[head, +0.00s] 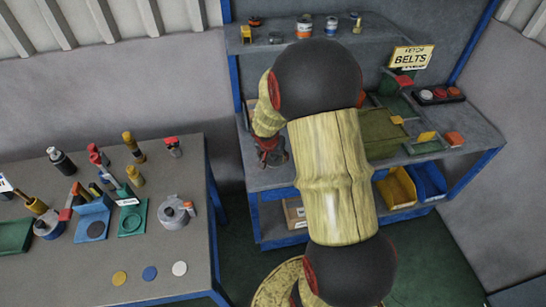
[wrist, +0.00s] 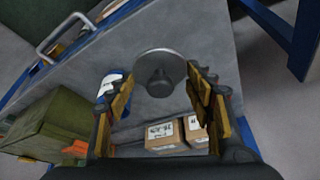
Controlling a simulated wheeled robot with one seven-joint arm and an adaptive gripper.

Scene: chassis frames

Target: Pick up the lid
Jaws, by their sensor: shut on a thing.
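The lid (wrist: 160,62) is a round grey disc with a dark knob, seen in the wrist view. My gripper (wrist: 160,80) has one finger on each side of it and is shut on the lid, its fingertips by the left and right edges of the disc. The knob points toward the wrist camera. In the head view my gripper (head: 271,156) shows small and dark over the back bench, left of my large arm link. I cannot make out the lid there.
The back bench (head: 225,178) has a shelf with cans above and yellow (head: 396,187) and blue (head: 429,180) bins below. A left table (head: 90,280) holds several tools and bottles. In the wrist view, a green box (wrist: 50,122) and cardboard boxes (wrist: 163,135) lie below the lid.

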